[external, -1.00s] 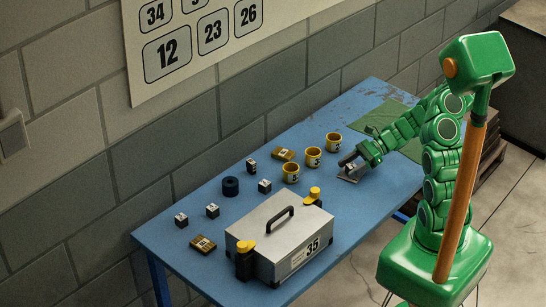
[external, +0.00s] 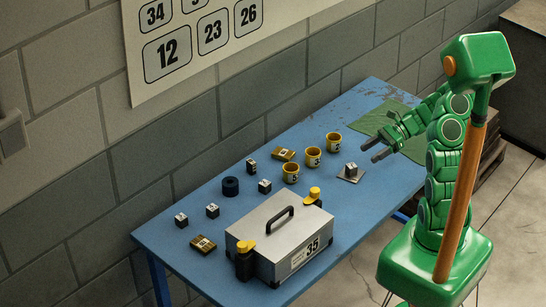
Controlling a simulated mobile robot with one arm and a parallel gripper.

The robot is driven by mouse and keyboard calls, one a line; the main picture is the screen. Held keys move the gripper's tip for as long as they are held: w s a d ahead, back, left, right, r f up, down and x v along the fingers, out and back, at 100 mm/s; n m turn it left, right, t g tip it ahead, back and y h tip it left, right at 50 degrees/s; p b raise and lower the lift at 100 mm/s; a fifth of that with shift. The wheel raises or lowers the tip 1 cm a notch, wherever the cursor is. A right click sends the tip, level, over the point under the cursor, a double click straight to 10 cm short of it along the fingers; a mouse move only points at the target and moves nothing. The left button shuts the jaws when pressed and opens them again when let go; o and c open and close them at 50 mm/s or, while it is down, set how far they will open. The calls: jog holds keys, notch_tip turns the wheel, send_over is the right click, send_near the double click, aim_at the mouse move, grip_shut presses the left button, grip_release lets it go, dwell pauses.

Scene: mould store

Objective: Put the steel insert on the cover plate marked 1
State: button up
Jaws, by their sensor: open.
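A small steel-grey block with a dark mark, which looks like the steel insert (external: 351,168), stands upright on a thin flat grey plate (external: 343,178) toward the right front part of the blue table. The plate's own number cannot be read in the external view. My gripper (external: 369,152) is open and empty, just right of and behind the block, its fingers pointing left and apart from the block.
Several similar small blocks (external: 212,210) stand at the left and middle. Yellow cups (external: 313,157), brass-coloured plates (external: 203,244), a dark blue ring (external: 230,187) and a grey case marked 35 (external: 281,236) share the table (external: 165,238). A green cloth (external: 372,122) lies at the far right.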

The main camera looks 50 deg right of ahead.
jog(key=shift+v, duration=1.2)
jog(key=s+a+r+n+g+h, duration=0.2)
jog(key=a+r+n+g, duration=0.2)
jog(key=a+r+n, duration=0.4)
jog(key=s+a+r+n+g+h, duration=0.25)
jog(key=a+r+n, duration=0.3)
jog(key=a, duration=0.45)
jog(key=s+a+r+n+h, duration=0.1)
jog(key=s+r+n+h, duration=0.2)
jog(key=s, duration=0.6)
jog(key=s+a+r+n+h, duration=0.1)
jog(key=s+r+n+h, duration=0.3)
jog(key=s, duration=0.5)
jog(key=shift+a+r+n+h, duration=0.35)
jog(key=shift+n+h, duration=0.1)
jog(key=shift+n, duration=0.5)
